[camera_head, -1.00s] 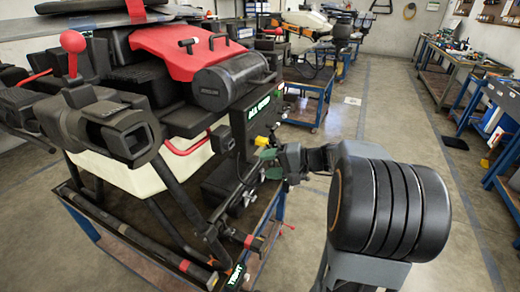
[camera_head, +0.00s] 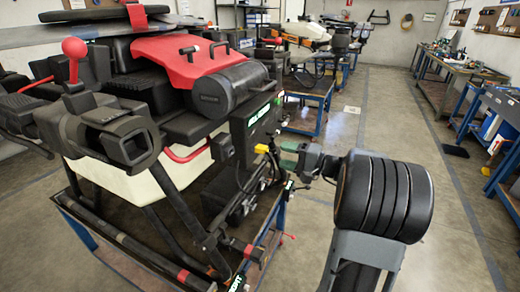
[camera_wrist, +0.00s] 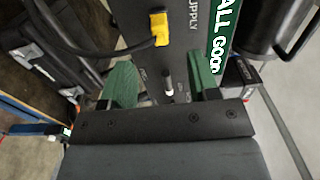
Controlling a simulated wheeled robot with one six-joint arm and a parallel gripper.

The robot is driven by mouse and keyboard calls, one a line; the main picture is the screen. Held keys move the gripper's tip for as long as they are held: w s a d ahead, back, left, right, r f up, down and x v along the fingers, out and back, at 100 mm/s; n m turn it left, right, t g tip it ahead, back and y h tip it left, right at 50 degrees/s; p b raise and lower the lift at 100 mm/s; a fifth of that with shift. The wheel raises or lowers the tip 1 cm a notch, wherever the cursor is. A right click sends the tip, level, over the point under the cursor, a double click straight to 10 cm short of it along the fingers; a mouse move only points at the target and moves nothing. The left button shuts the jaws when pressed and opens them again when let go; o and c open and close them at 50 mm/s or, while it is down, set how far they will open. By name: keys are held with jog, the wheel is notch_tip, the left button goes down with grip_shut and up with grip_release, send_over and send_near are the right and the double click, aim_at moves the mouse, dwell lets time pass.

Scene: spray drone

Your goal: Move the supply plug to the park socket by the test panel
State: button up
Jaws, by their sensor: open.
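The yellow supply plug (camera_wrist: 159,28) sits on the dark panel (camera_wrist: 179,58) beside the word SUPPLY, with a black cable looping off to the left. It also shows in the head view (camera_head: 261,149), low on the panel's face. My gripper (camera_wrist: 162,84) is open, with its green fingers spread apart in front of the panel, below the plug. In the head view my gripper (camera_head: 290,156) is just right of the plug, apart from it. Between the fingers is a small pale-tipped post (camera_wrist: 168,88). I cannot tell which fitting is the park socket.
The drone (camera_head: 190,85), with black and red parts, fills the left on a blue-framed stand. Workbenches (camera_head: 440,92) line the right.

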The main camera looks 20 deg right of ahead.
aim_at(266, 151)
jog(key=x, duration=0.6)
jog(key=shift+a+f, duration=0.1)
jog(key=shift+b+x, duration=0.45)
jog(key=shift+x, duration=0.3)
jog(key=shift+b, duration=0.9)
dwell(0.6)
jog(key=shift+c, duration=0.4)
grip_shut()
dwell(0.4)
jog(key=shift+b+v, duration=0.75)
jog(key=shift+v, duration=2.2)
